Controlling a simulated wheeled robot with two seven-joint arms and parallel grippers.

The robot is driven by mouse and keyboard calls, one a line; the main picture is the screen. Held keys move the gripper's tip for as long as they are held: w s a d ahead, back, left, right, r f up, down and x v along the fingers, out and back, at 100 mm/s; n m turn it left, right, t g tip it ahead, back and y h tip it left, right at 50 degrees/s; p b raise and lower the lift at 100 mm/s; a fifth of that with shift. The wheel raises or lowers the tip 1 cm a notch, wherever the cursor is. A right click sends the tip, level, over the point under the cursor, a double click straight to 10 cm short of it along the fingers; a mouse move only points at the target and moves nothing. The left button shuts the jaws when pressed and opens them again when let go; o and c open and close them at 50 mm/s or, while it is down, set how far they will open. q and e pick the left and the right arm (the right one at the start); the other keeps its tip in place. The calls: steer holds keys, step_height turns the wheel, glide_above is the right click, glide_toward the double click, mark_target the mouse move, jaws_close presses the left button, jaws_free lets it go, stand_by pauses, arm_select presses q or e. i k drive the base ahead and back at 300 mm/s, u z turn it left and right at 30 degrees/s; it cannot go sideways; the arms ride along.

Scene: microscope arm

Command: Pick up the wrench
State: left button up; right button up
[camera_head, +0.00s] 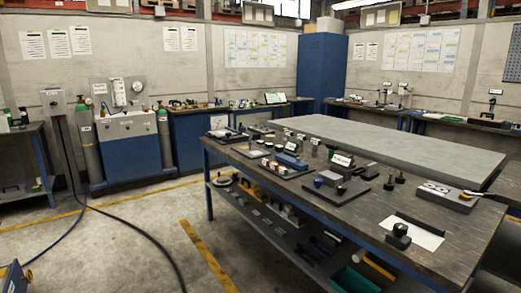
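I cannot pick out a wrench with certainty. The long workbench (420,250) in front of me holds many small tools and parts, too small to name surely. Its lower shelf (275,225) holds more dark, long items, some of which may be hand tools. Neither of my grippers shows clearly in the head view.
A white sheet (412,232) lies at the bench's near right end, with a black-knobbed part (398,236) on it. A blue block (291,161) lies further back. Dark hoses (135,228) cross the floor at left. Gas cylinders (164,143) stand by the far wall.

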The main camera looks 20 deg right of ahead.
mark_target(316, 142)
steer(key=u, duration=0.75)
steer(key=i, duration=0.7)
steer(key=u, duration=0.3)
steer(key=i, duration=2)
steer(key=z, duration=0.7)
steer(key=i, duration=1.35)
steer(key=z, duration=1.25)
